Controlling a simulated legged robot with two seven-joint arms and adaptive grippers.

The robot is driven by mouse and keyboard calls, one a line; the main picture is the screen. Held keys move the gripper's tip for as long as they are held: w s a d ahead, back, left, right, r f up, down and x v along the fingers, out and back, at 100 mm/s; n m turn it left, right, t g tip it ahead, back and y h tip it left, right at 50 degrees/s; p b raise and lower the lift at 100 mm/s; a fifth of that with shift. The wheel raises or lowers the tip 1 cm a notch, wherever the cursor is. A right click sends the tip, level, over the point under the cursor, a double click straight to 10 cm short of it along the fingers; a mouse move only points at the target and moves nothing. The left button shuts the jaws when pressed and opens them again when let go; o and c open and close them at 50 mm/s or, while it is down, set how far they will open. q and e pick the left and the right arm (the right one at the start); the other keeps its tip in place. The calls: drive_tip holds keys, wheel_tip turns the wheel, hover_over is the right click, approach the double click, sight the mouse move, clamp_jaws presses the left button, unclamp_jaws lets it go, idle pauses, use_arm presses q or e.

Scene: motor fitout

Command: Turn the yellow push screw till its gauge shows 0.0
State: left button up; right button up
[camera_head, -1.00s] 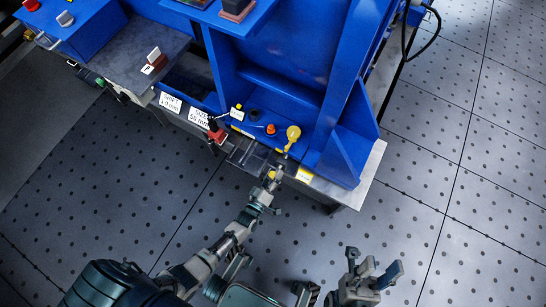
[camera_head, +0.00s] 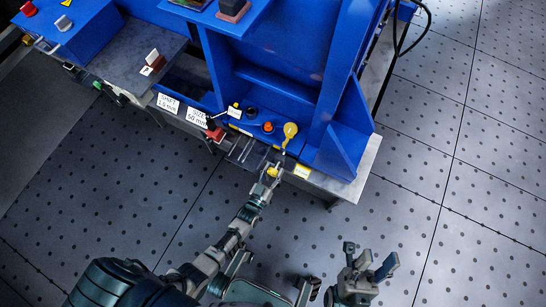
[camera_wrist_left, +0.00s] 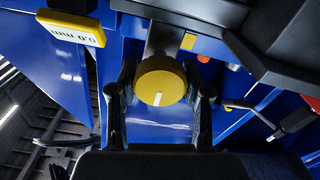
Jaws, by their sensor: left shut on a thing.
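The yellow push screw (camera_wrist_left: 160,82) shows in the left wrist view as a round knob with a white mark on its face. My left gripper (camera_wrist_left: 160,95) is shut on it, one finger on each side. In the head view my left gripper (camera_head: 269,177) is at the front edge of the blue machine, and the yellow screw there is small and partly hidden. The yellow-framed gauge (camera_wrist_left: 72,27) appears upside down in the left wrist view and seems to read 0.0 mm. My right gripper (camera_head: 368,262) is open and empty over the floor at lower right.
The blue machine (camera_head: 345,150) stands on a grey bench. A yellow round-headed lever (camera_head: 290,131), an orange button (camera_head: 268,127) and a red handle (camera_head: 215,134) are close to the left gripper. White labels (camera_head: 196,124) are to the left. Floor around my right gripper is clear.

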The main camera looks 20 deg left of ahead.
use_arm(q)
drive_tip(key=shift+s+d+f, duration=0.1)
drive_tip(key=shift+s+f, duration=0.15)
drive_tip(key=shift+f, duration=0.15)
drive_tip(key=o, duration=1.2)
drive_tip(key=shift+c, duration=0.2)
drive_tip(key=shift+w+r, duration=0.15)
drive_tip(key=shift+r, duration=0.1)
drive_tip(key=s, duration=1.2)
drive_tip(key=shift+a, duration=0.25)
